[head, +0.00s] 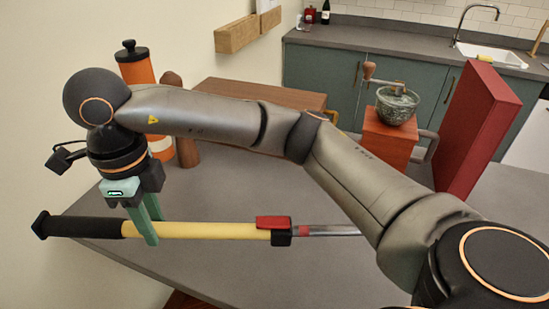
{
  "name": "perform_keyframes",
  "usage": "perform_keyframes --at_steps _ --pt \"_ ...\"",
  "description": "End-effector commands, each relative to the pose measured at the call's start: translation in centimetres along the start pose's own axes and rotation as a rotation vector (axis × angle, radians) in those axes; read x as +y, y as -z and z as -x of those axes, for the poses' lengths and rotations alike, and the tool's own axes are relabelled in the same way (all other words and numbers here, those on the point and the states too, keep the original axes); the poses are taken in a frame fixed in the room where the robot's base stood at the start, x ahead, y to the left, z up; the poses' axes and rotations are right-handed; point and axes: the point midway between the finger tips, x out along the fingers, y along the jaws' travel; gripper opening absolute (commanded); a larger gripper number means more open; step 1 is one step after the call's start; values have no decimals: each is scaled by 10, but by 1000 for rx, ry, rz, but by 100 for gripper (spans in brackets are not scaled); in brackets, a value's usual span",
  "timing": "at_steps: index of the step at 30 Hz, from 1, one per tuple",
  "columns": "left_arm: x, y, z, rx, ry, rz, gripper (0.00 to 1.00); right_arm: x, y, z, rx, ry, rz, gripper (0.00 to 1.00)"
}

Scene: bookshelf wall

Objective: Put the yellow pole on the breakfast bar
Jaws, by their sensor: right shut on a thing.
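The yellow pole (200,230) lies level across the lower left of the head view, with a black grip at its left end, a red clamp and a silver tube to the right. My right gripper (150,228) comes down from above and is shut on the yellow part close to the black grip. The pole is over the grey top of the breakfast bar (240,275); I cannot tell whether it touches it. The black end sticks out past the bar's left edge. My arm hides the tube's right end. My left gripper is not in view.
An orange and white bottle (137,70), a brown wooden mill (187,152), a wooden box (270,94), a coffee grinder (387,138) and a tall red box (478,130) stand along the bar's far side. The bar's near middle is clear. A sink counter (400,47) is behind.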

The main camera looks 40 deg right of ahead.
Motion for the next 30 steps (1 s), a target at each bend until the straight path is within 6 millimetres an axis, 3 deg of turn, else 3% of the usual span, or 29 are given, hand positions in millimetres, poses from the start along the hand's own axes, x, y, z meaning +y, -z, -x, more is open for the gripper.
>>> perform_keyframes --at_steps 9,21,24,30 --pt "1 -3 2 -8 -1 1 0 -8 1 -3 1 -2 -2 0" --pt "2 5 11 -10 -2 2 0 -96 11 -42 5 -3 -6 0" --pt "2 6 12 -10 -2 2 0 -110 12 -63 6 -2 -3 0" --pt "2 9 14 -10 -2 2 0 -128 13 -85 1 0 -1 0"
